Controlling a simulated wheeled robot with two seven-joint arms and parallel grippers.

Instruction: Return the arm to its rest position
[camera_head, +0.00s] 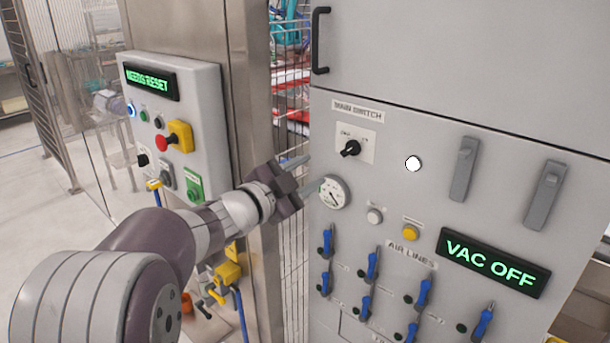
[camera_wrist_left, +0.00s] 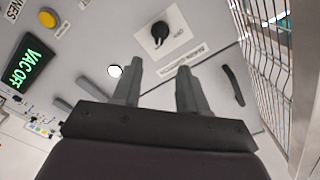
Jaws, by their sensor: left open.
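My left arm comes in from the left in the head view. Its left gripper (camera_head: 308,174) is open and empty, in front of the left edge of the grey cabinet (camera_head: 400,60), near the round gauge (camera_head: 333,193). In the left wrist view the two fingers of the left gripper (camera_wrist_left: 158,88) stand apart with nothing between them. The main switch (camera_head: 350,148) is a black knob just right of the gripper; in the wrist view the knob (camera_wrist_left: 160,30) lies beyond the fingertips. The display (camera_head: 492,262) reads VAC OFF. My right gripper is not in view.
A control box (camera_head: 205,90) with a NEEDS RESET display (camera_head: 151,82) is on a metal post (camera_head: 240,100) behind the arm. Blue air-line valves (camera_head: 372,264) and two grey handles (camera_head: 462,170) stick out from the cabinet. A wire fence (camera_head: 290,230) stands between post and cabinet.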

